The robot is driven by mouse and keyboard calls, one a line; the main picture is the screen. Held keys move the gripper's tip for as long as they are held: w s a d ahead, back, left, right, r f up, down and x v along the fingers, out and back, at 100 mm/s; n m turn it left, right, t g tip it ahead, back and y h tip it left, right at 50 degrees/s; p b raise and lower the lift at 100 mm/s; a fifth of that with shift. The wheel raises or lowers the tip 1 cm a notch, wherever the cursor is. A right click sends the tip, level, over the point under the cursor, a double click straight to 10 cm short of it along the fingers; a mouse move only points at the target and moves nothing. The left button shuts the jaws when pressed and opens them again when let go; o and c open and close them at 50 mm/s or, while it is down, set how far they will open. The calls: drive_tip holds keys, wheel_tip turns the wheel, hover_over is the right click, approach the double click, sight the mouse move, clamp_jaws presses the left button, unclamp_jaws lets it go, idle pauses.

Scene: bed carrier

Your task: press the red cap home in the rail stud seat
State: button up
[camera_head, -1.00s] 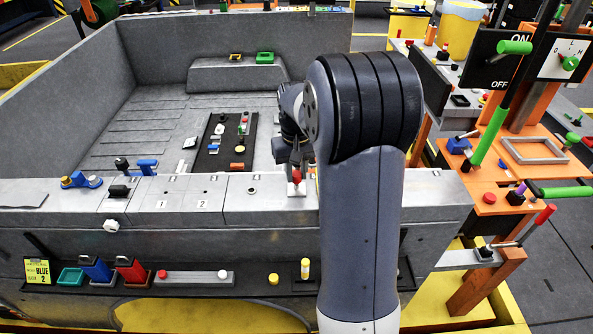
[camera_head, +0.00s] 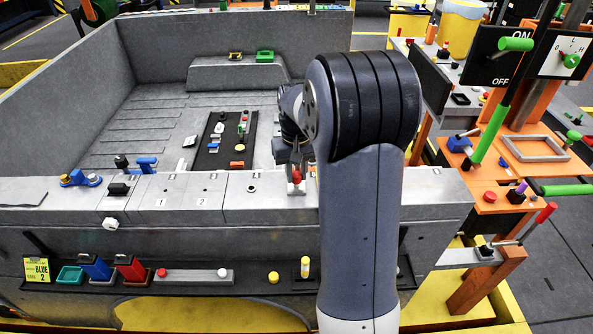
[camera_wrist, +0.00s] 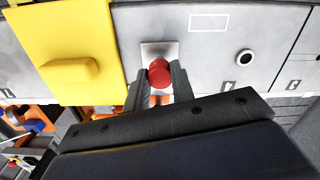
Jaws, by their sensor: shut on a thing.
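The red cap (camera_wrist: 159,73) is between the two fingers of my gripper (camera_wrist: 158,88) in the wrist view. My gripper is shut on it. In the head view the red cap (camera_head: 296,175) shows as a small red spot below my gripper (camera_head: 296,172), over the rail top. A pale plate (camera_wrist: 159,48) lies under the cap on the grey rail (camera_head: 254,205). I cannot tell whether the cap is fully down.
A round dark hole (camera_wrist: 244,57) in the rail lies to the right in the wrist view. A yellow panel with a raised block (camera_wrist: 70,70) is on the left. My own arm hides part of the rail in the head view. A dark board (camera_head: 225,150) with several parts lies in the bed.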

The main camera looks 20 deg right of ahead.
sight(296, 174)
drive_tip(key=shift+f+b, duration=0.5)
drive_tip(key=shift+f, duration=0.4)
drive_tip(key=o, duration=1)
drive_tip(key=shift+r, duration=0.1)
wheel_tip(296, 174, up, 11)
drive_tip(key=shift+f+b, duration=0.15)
drive_tip(key=shift+b, duration=0.45)
drive_tip(key=shift+c, duration=0.3)
